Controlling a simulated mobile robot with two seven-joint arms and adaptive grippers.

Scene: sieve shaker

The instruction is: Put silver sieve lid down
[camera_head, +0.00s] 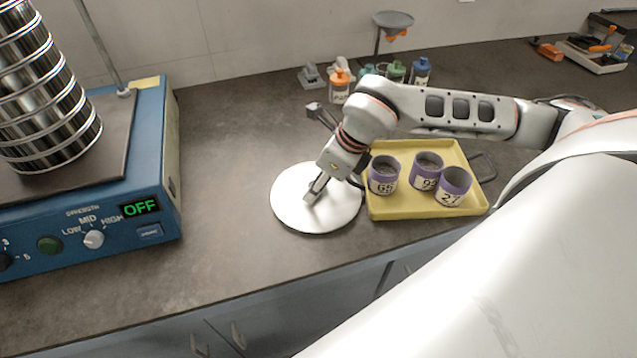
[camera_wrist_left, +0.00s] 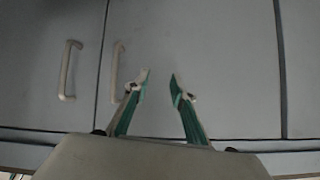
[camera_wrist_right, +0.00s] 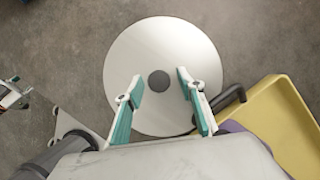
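The silver sieve lid (camera_head: 290,205) is a pale round disc that appears to lie flat on the dark counter, just left of the yellow tray. In the right wrist view the lid (camera_wrist_right: 130,60) shows whole, with a dark round knob (camera_wrist_right: 158,81) at its middle. My right gripper (camera_wrist_right: 158,82) is over the lid, its fingers apart on either side of the knob with gaps visible. In the head view the right gripper (camera_head: 314,190) hides the knob. My left gripper (camera_wrist_left: 160,75) is open and empty in front of cabinet doors; the head view does not show it.
The yellow tray (camera_head: 390,211) holds three purple-rimmed cups (camera_head: 383,175). The blue sieve shaker (camera_head: 110,240), showing OFF, carries a stack of sieves (camera_head: 45,100) at the left. Several small bottles (camera_head: 339,88) stand behind. Counter between shaker and lid is clear.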

